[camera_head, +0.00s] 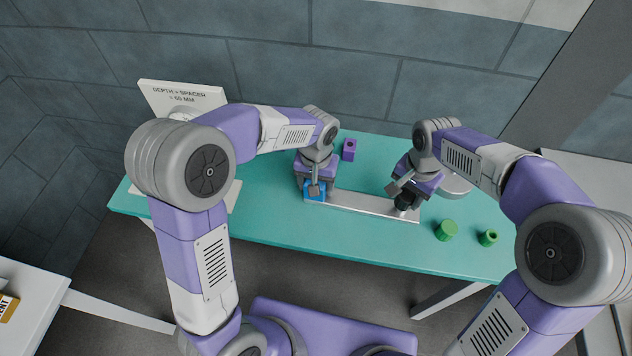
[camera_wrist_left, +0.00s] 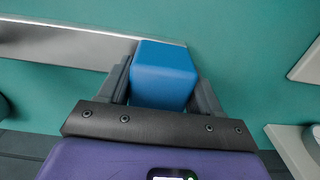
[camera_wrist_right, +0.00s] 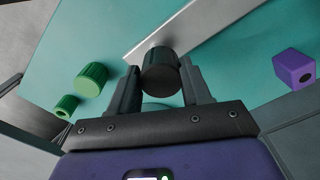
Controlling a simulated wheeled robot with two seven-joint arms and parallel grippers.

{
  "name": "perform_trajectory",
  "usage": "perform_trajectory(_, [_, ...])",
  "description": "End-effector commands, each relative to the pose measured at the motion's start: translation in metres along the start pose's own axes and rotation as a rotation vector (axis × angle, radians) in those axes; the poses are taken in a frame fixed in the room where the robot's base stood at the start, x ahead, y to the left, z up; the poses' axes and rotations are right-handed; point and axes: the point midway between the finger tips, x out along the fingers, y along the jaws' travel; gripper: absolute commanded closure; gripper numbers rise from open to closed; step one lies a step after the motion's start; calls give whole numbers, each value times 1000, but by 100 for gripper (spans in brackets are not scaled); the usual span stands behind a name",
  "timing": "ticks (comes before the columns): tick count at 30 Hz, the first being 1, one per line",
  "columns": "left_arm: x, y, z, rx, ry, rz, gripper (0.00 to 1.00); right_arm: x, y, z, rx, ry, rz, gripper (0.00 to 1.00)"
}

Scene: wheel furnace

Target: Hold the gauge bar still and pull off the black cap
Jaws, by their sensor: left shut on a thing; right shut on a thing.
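The gauge bar (camera_head: 360,203) is a flat silver strip lying along the teal table. At its left end is a blue block (camera_head: 316,190), also in the left wrist view (camera_wrist_left: 165,75). My left gripper (camera_head: 314,187) is shut on this block, one finger on each side. At the bar's right end is the round black cap (camera_head: 402,203), also in the right wrist view (camera_wrist_right: 160,72). My right gripper (camera_head: 400,193) is shut on the cap from above. The cap is at the bar; whether any gap lies between them I cannot tell.
Two green round pieces, a larger one (camera_head: 446,230) and a smaller one (camera_head: 488,238), stand right of the bar near the front edge. A purple block (camera_head: 349,149) stands behind the bar. A white sign (camera_head: 183,97) stands at the back left.

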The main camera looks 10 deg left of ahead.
Motion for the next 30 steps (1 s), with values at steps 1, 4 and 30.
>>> perform_trajectory(1, [0,1,0,0,1,2,94,-4,0,0,0,1,-2,100])
perform_trajectory(4, [0,0,0,-1,1,2,94,-10,0,0,0,1,-1,100])
perform_trajectory(30, [-1,0,-1,-2,2,1,33,-42,1,0,1,0,2,100])
